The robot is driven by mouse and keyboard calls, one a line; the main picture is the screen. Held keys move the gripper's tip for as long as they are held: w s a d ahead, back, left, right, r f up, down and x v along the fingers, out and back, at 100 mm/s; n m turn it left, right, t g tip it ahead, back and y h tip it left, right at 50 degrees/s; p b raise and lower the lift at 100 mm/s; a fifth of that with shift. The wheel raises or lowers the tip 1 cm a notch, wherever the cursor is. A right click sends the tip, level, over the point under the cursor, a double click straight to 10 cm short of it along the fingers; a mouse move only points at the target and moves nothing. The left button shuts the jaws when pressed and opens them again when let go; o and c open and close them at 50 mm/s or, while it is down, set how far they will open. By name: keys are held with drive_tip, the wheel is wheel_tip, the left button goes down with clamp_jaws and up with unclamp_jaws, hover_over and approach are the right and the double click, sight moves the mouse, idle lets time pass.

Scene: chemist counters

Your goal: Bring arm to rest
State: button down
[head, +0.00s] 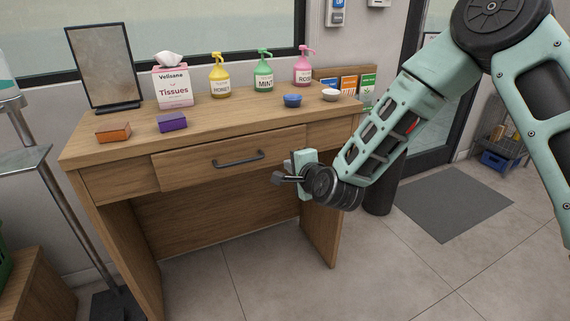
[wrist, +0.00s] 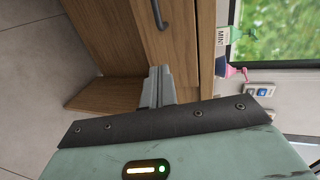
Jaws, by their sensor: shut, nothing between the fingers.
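My gripper (head: 279,178) is at the end of my pale green arm, in front of the right part of the wooden desk (head: 120,192) in the head view. It is level with the drawer front, a little right of and below the dark drawer handle (head: 238,159). The fingers are shut together with nothing between them. In the wrist view, the closed fingers (wrist: 156,80) point toward the desk front, and the handle (wrist: 159,14) shows beyond their tips. The drawer (head: 195,165) looks closed.
On the desk top stand a mirror (head: 103,67), a tissue box (head: 173,86), yellow (head: 220,80), green (head: 263,76) and pink (head: 303,70) pump bottles, an orange box (head: 113,132), a purple box (head: 172,123), and blue (head: 292,101) and white (head: 331,95) bowls. A grey mat (head: 453,203) lies right on open floor.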

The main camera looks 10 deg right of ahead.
drive_tip(key=s+a+r+n+g+y+p, duration=0.1)
drive_tip(key=s+a+r+n+g+p, duration=0.25)
drive_tip(key=s+n, duration=0.45)
drive_tip(key=s+a+r+n+g+p, duration=0.3)
drive_tip(key=s+r+n+g, duration=0.2)
drive_tip(key=s, duration=0.6)
drive_tip(key=s+d+r+n+g+h+p, duration=0.1)
drive_tip(key=s+d+r+n, duration=0.1)
drive_tip(key=s, duration=0.4)
drive_tip(key=s+d+r+n+g+h+p, duration=0.1)
drive_tip(key=s+d+r+n+g+h, duration=0.1)
drive_tip(key=s, duration=0.5)
drive_tip(key=s+d+r+n+g+h+p, duration=0.1)
drive_tip(key=s+d+r+n+g+p, duration=0.1)
drive_tip(key=s+d+r+n, duration=0.2)
drive_tip(key=s+d+n, duration=0.1)
drive_tip(key=s, duration=0.2)
drive_tip(key=shift+d, duration=0.3)
drive_tip(key=shift+s, duration=0.1)
